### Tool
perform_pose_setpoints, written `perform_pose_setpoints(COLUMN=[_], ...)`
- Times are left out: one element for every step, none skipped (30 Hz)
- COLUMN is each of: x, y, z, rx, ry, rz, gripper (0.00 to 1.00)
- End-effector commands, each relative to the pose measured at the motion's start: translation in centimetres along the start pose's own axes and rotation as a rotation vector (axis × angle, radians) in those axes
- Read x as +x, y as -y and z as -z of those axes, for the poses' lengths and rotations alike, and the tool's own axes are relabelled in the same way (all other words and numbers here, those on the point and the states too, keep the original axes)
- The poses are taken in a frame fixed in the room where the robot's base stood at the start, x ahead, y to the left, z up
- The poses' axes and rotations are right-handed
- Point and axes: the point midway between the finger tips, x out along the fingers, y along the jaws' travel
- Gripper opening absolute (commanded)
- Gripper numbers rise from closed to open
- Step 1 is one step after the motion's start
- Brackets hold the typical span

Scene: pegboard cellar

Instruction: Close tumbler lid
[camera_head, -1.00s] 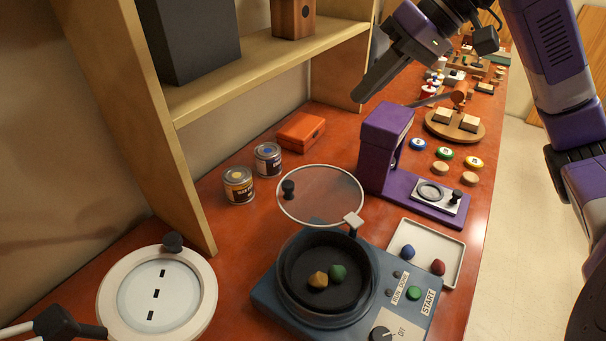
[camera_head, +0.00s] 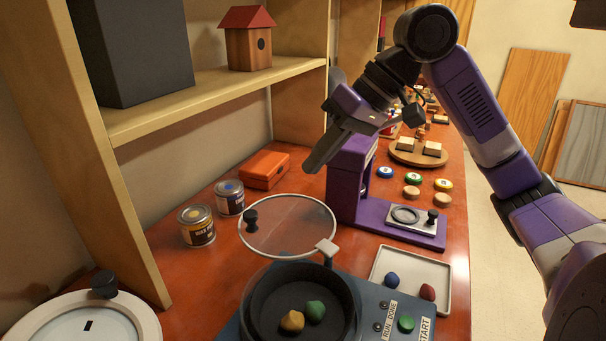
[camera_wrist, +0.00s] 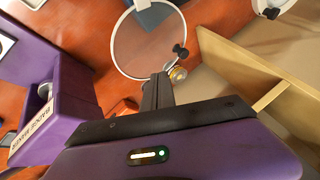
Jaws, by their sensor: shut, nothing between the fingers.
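The tumbler (camera_head: 262,300) is a dark round bowl on a blue-grey base, with a yellow-brown stone (camera_head: 291,321) and a green stone (camera_head: 315,311) inside. Its clear round lid (camera_head: 290,228) has a pale rim and a black knob (camera_head: 251,219). The lid stands open, swung back from the bowl at a pale hinge (camera_head: 327,247). My gripper (camera_head: 313,168) is shut and empty, above and behind the lid, apart from it. In the wrist view, the closed fingers (camera_wrist: 157,88) point toward the lid's edge, and the lid (camera_wrist: 140,45) and knob (camera_wrist: 181,51) show beyond them.
A purple press (camera_head: 348,185) stands close right of my gripper. Two paint cans (camera_head: 197,227) and an orange box (camera_head: 264,170) lie left of the lid. A white tray (camera_head: 412,258) holds two stones. A wooden shelf (camera_head: 215,85) rises on the left; a round lamp-like ring (camera_head: 140,310) is front left.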

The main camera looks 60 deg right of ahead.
Motion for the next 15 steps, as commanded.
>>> perform_pose_setpoints(x=[0.9, 1.5, 2.3, 2.9, 3.5, 4.3, 4.9, 5.5, 6.3, 6.9, 7.4, 8.2, 8.7, 8.7, 8.9], y=[0.0, 0.0, 0.0, 0.0, 0.0, 0.0, 0.0, 0.0, 0.0, 0.0, 0.0, 0.0, 0.0, 0.7, 1.3], z=[-0.1, -0.1, -0.1, -0.1, -0.1, -0.1, -0.1, -0.1, -0.1, -0.1, -0.1, -0.1, -0.1, 0.0, 0.0], rx=[-0.001, -0.001, -0.001, -0.001, -0.001, 0.000, 0.000, 0.000, -0.001, -0.001, -0.001, -0.001, -0.001, -0.005, -0.007], ry=[0.001, 0.002, 0.002, 0.002, 0.003, 0.002, 0.002, 0.003, 0.002, 0.003, 0.002, 0.002, 0.002, 0.001, 0.001], rz=[0.001, 0.001, 0.001, 0.001, 0.002, 0.001, 0.002, 0.001, 0.001, 0.002, 0.001, 0.001, 0.001, -0.001, -0.001], gripper=[0.00, 0.00, 0.00, 0.00, 0.00, 0.00, 0.00, 0.00, 0.00, 0.00, 0.00, 0.00, 0.00, 0.00, 0.00])
